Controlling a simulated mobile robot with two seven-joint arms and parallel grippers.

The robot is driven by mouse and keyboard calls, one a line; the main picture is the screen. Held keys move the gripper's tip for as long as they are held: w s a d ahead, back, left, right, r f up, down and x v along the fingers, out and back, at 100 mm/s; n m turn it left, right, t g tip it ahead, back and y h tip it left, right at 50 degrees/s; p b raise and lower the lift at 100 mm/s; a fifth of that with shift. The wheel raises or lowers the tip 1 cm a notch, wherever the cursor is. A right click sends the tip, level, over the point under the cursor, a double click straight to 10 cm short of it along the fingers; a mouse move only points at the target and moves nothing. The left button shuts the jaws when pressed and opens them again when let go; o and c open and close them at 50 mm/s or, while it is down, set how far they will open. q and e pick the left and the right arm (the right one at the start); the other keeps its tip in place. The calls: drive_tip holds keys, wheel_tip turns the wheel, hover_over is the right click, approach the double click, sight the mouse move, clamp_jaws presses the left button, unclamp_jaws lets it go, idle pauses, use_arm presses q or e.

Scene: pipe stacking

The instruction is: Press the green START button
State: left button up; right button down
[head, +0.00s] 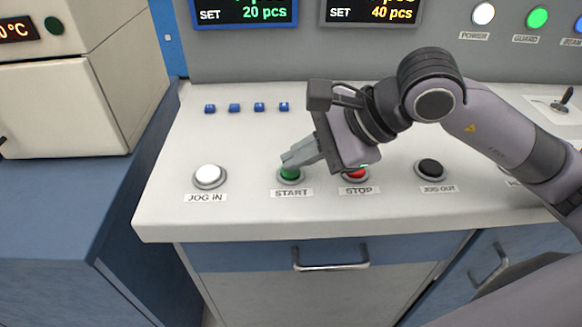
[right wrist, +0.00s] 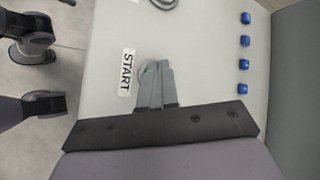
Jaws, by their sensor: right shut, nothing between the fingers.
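The green START button (head: 289,174) sits on the white console top, above its START label (head: 291,193). My right gripper (head: 286,161) is shut and empty, its fingertips over the back of the button. In the head view the tips overlap the button; whether they press it I cannot tell. My left gripper is not in view.
The red STOP button (head: 355,174) is just right, partly under my right gripper's body. A white JOG IN button (head: 209,175) is left and a black JOG OUT button (head: 430,168) right. Several small blue buttons (head: 234,107) lie behind. A drawer handle (head: 331,257) sits below the front edge.

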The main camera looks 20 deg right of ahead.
sight(295, 173)
drive_tip(key=shift+s+a+f, duration=0.1)
drive_tip(key=shift+s+a, duration=0.05)
drive_tip(key=shift+a, duration=0.25)
drive_tip(key=shift+w+d+r+p, duration=0.1)
drive_tip(key=shift+w+r+p, duration=0.1)
drive_tip(key=shift+r+p, duration=0.9)
drive_tip(key=shift+w+d+r+p, duration=0.15)
drive_tip(key=shift+r+p, duration=0.4)
drive_tip(key=shift+r, duration=0.95)
drive_tip(key=shift+a, duration=0.1)
